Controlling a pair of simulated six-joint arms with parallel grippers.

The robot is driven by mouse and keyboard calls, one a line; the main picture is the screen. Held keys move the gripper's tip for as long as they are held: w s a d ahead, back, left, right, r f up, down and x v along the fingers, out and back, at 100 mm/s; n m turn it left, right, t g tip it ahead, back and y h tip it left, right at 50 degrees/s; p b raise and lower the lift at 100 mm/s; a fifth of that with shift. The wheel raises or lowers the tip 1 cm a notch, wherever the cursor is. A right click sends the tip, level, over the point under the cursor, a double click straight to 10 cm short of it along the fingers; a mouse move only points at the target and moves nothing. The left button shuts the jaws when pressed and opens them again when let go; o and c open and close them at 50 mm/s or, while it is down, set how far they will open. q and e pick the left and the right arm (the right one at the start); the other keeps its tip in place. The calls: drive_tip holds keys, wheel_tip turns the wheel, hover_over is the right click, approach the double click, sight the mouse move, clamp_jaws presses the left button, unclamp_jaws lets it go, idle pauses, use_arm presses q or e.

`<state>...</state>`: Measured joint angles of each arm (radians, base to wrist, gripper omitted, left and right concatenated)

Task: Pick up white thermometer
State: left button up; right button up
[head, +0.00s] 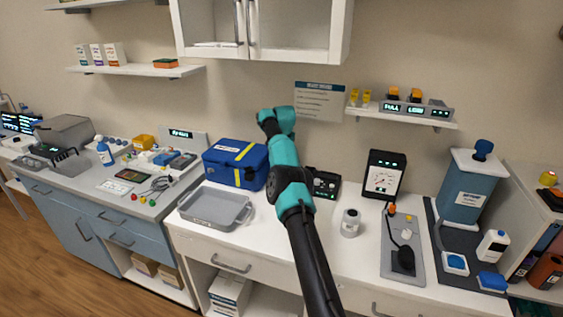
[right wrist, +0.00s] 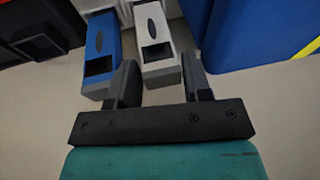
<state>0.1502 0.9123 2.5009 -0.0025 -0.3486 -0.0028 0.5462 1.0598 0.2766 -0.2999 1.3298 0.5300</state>
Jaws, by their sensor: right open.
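The white thermometer (right wrist: 157,40), with a dark oval and a dark square recess, shows at the top middle of the right wrist view. A similar blue device (right wrist: 99,50) lies beside it on the left. My right gripper (right wrist: 158,62) is open, with one finger on each side of the white thermometer's near end. The left finger is at the gap between the two devices; I cannot tell whether either finger touches. In the head view my arm covers the spot, and neither the thermometer nor the right gripper's fingers can be made out. My left gripper is not in view.
A blue case with a yellow stripe (head: 228,160) and a grey tray (head: 207,209) stand left of my arm. White counter is clear near the front edge.

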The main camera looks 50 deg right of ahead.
drive_tip(key=shift+c, duration=0.3)
drive_tip(key=c, duration=0.7)
drive_tip(key=shift+r, duration=0.1)
drive_tip(key=shift+c, duration=0.2)
